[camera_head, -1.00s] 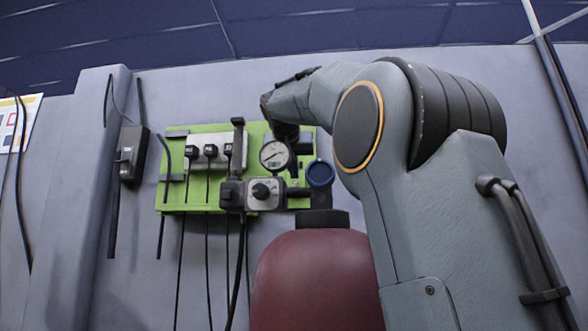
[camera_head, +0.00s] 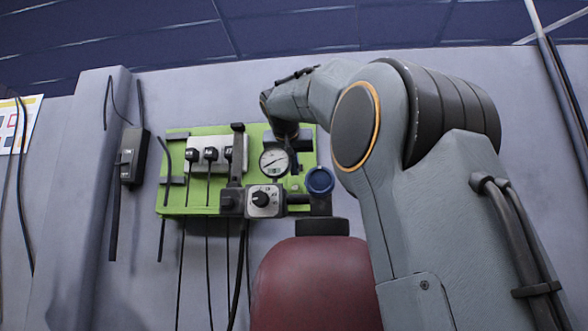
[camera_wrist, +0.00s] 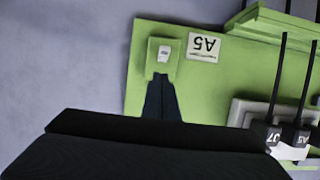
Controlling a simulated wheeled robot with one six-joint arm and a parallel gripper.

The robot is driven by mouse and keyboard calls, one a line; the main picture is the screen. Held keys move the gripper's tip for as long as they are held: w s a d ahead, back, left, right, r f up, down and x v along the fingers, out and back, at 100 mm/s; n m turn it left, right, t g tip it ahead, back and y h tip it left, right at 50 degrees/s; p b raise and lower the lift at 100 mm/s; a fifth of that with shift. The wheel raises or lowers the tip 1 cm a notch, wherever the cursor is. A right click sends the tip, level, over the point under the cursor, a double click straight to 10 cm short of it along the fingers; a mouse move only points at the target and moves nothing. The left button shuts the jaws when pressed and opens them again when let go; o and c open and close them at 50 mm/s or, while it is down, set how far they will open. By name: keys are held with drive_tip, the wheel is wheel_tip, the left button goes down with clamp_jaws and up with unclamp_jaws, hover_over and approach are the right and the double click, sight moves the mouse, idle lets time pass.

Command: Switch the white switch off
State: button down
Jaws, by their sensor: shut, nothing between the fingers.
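The white switch (camera_wrist: 163,53) is a small white rocker on a green square plate, seen in the wrist view near the top centre. My gripper (camera_wrist: 160,77) shows there as two dark fingers with their tips together and nothing between them. The tips lie just below the switch in the picture, over the lower part of its plate. I cannot tell whether they touch it. In the head view my arm hides the switch and the fingers.
The green board (camera_head: 174,200) on the grey wall carries a white socket strip (camera_head: 193,144) with black plugs, a round gauge (camera_head: 274,161), a rotary knob box (camera_head: 264,201) and a blue round part (camera_head: 320,180). A red tank (camera_head: 315,285) stands below. A black box (camera_head: 133,156) hangs left.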

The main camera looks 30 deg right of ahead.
drive_tip(key=f+b+v, duration=0.1)
drive_tip(key=b+v, duration=0.1)
drive_tip(key=v, duration=0.9)
drive_tip(key=shift+s+a+f+b, duration=0.2)
drive_tip(key=shift+s+f+b, duration=0.05)
drive_tip(key=shift+s+b, duration=0.1)
